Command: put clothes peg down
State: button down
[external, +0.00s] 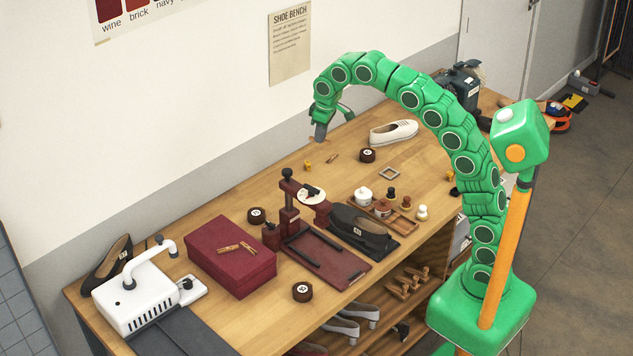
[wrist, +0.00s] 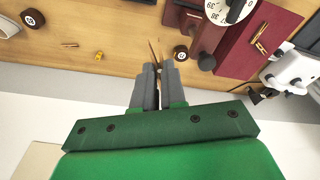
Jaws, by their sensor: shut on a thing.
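My gripper (external: 320,133) is above the back part of the wooden bench, pointing down, apart from the bench top. In the wrist view its grey fingers (wrist: 158,82) are shut on a thin light-brown clothes peg (wrist: 154,50) that sticks out past the fingertips. Much of the held peg is hidden by the fingers. Another wooden peg (external: 332,157) lies on the bench; it also shows in the wrist view (wrist: 70,45). More pegs (external: 238,247) lie on the lid of the dark red box (external: 220,270).
A dark red press stand (external: 290,215), black shoe (external: 360,226) and white machine (external: 140,300) stand farther forward.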

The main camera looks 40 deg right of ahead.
jog(key=s+a+f+n, duration=0.1)
jog(key=s+a+n, duration=0.1)
jog(key=a, duration=1.1)
jog(key=s+a+f+n, duration=0.1)
jog(key=a+n, duration=0.1)
jog(key=a, duration=1.2)
send_over(227, 242)
jog(key=shift+g+y, duration=0.3)
jog(key=shift+s+d+f, duration=0.1)
jog(key=shift+s+f, duration=0.05)
jog(key=shift+f, duration=3.2)
jog(key=shift+s+d+f, duration=0.1)
jog(key=shift+f, duration=3.2)
jog(key=shift+s+d+f, duration=0.1)
jog(key=shift+s+f, duration=0.05)
jog(key=shift+f, duration=3.3)
jog(key=shift+w+f, duration=0.1)
jog(key=shift+f, duration=0.05)
jog(key=shift+w+a+f, duration=0.15)
jog(key=shift+f, duration=1.55)
